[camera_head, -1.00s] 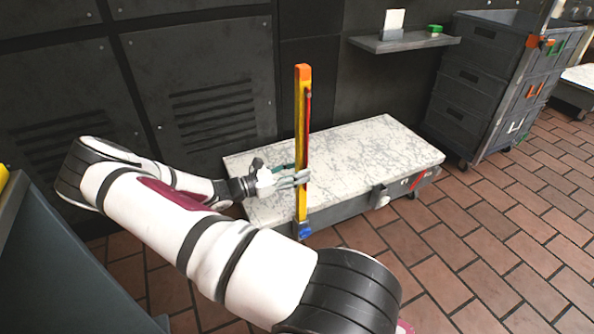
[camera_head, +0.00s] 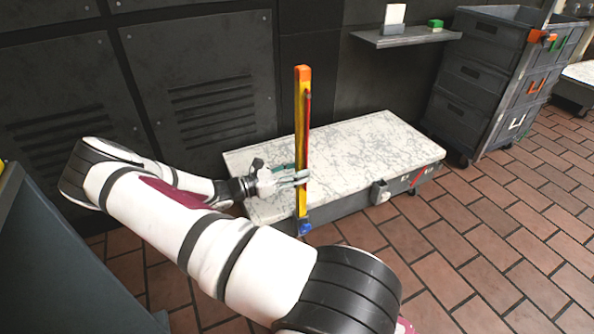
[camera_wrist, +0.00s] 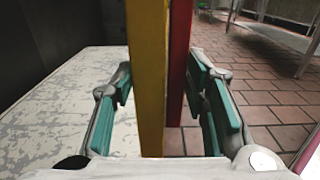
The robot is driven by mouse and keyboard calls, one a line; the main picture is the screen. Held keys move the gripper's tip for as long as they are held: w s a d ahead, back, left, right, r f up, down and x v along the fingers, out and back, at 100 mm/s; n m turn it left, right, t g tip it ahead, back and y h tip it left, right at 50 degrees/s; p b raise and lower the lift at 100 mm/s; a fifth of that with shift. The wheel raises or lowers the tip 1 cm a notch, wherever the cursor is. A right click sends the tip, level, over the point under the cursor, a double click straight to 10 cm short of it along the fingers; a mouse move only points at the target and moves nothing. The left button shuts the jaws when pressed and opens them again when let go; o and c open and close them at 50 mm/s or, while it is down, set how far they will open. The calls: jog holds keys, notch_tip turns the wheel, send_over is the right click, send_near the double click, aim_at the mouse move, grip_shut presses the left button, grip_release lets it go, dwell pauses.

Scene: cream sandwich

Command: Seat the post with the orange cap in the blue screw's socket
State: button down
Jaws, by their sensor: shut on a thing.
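The post (camera_head: 302,130) is a tall yellow bar with an orange cap (camera_head: 303,73) on top and a red strip along its right side. It stands about upright at the front edge of the marble-topped bench. The blue screw (camera_head: 305,227) is at the post's foot, low at the bench's front side. Its socket is too small to make out, so I cannot tell whether the post's end is inside it. My gripper (camera_head: 302,177) is shut on the post, around its lower half. In the wrist view the yellow and red bar (camera_wrist: 150,80) runs between the green-padded fingers.
The bench's pale marble top (camera_head: 370,150) is bare behind and right of the post. A dark panelled wall (camera_head: 200,60) stands behind. A shelf (camera_head: 405,40) hangs on it, and a grey drawer cart (camera_head: 470,90) stands at right. Brick floor (camera_head: 470,240) is open in front.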

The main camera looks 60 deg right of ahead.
jog(key=c, duration=0.9)
grip_release()
jog(key=shift+o, duration=0.2)
jog(key=shift+f, duration=0.15)
jog(key=v, duration=1.2)
